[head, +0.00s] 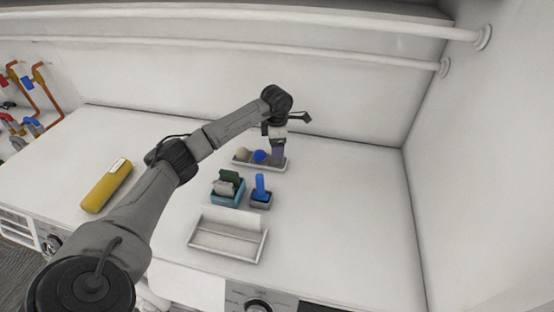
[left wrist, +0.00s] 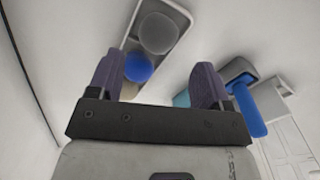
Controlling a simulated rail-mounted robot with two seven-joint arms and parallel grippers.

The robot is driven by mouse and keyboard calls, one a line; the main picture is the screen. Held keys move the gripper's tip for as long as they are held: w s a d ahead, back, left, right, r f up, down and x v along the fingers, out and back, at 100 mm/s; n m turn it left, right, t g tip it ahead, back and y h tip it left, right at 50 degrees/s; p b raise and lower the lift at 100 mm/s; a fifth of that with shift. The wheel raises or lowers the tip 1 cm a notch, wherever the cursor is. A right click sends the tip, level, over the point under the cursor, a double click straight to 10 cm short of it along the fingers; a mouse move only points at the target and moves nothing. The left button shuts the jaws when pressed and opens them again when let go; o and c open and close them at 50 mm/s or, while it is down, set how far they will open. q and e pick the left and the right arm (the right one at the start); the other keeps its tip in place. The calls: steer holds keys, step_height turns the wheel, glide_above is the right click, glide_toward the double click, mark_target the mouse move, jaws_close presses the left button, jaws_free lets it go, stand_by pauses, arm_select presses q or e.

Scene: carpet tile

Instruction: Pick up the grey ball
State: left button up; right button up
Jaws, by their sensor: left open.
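The grey ball (left wrist: 158,33) lies at one end of a pale tray (left wrist: 182,22) in the left wrist view. A blue ball (left wrist: 138,68) lies beside it, and a beige ball (left wrist: 130,90) is partly hidden by a finger. In the head view, the beige ball (head: 242,154) and blue ball (head: 259,156) show in the tray (head: 262,167); the grey ball is mostly or wholly hidden by my gripper. My left gripper (head: 278,153) is open and points down over the tray's right end. Its purple fingers (left wrist: 157,72) are apart, with no object clearly held between them. My right gripper is not in view.
In front of the tray stand a teal box (head: 226,199) with blocks and a small grey box (head: 260,205) with a blue object (head: 260,186). An empty white tray (head: 228,240) is nearer. A yellow object (head: 106,185) lies left. The counter's right side is clear up to the walls.

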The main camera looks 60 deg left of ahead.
arm_select(q)
steer(key=shift+w+f+p, duration=0.15)
steer(key=shift+f+p, duration=0.5)
steer(key=shift+f, duration=2.2)
steer(key=c, duration=1)
steer(key=shift+r, duration=0.15)
